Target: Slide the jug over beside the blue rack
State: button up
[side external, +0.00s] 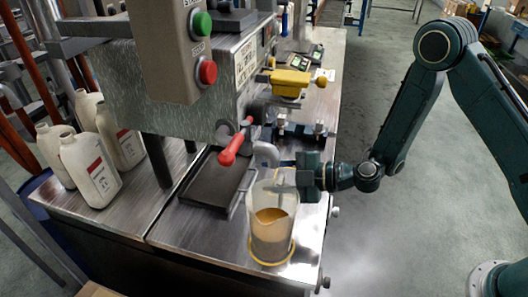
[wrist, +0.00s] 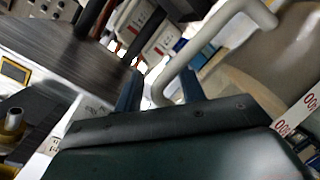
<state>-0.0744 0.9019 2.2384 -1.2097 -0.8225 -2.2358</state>
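The clear jug (side external: 272,243) stands upright at the front right of the metal bench, with tan liquid inside and a yellow ring at its base. My gripper (side external: 288,182) is at the jug's upper right, at handle height. In the wrist view, the jug's pale handle (wrist: 205,40) runs down between the two fingers (wrist: 160,92), which are apart with a gap showing beside it. The jug's body (wrist: 285,60) fills the upper right there.
Several white bottles (side external: 90,165) stand at the bench's left. A dark tray (side external: 215,182) lies left of the jug, under the machine with a red lever (side external: 232,148). The bench's right edge is close to the jug. Bare metal (side external: 190,235) lies left of the jug.

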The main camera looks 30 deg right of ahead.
grip_shut()
jog(key=shift+w+d, duration=0.1)
jog(key=shift+d, duration=0.05)
jog(key=w+d, duration=2.1)
jog(key=shift+w, duration=0.3)
dwell(1.7)
grip_release()
jog(key=shift+a, duration=0.1)
